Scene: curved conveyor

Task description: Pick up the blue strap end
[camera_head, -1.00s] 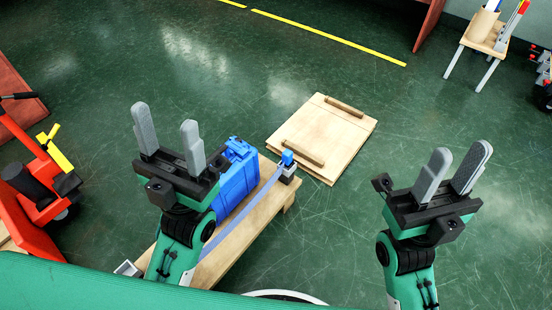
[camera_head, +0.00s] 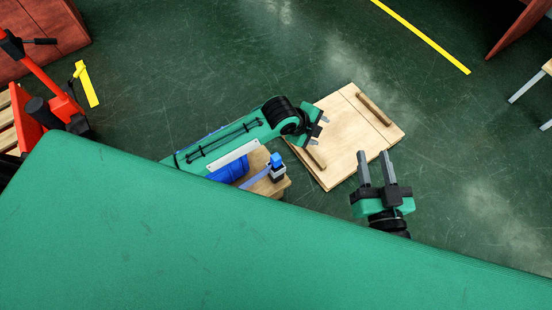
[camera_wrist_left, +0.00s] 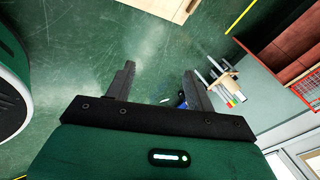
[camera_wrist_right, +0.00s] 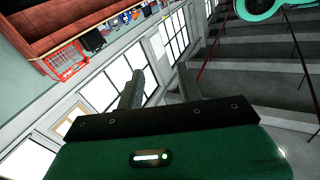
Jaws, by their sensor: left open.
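The blue strap end (camera_head: 275,159) stands up at a small grey-black fitting on the end of a low wooden bench (camera_head: 272,185). A pale blue strap (camera_head: 256,180) runs from it to the lower left. My left gripper (camera_head: 320,130) is open and empty, beyond the strap end to its upper right, over the near part of a wooden panel. Its spread fingers also show in the left wrist view (camera_wrist_left: 160,85). My right gripper (camera_head: 376,166) is open and empty to the right of the strap end. Its fingers also show apart in the right wrist view (camera_wrist_right: 160,85).
A blue canister (camera_head: 229,170) on the bench is mostly hidden by my left arm. The wooden panel (camera_head: 342,115) with two bars lies on the green floor. A red machine (camera_head: 47,75) stands at the left. Floor behind the panel is clear.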

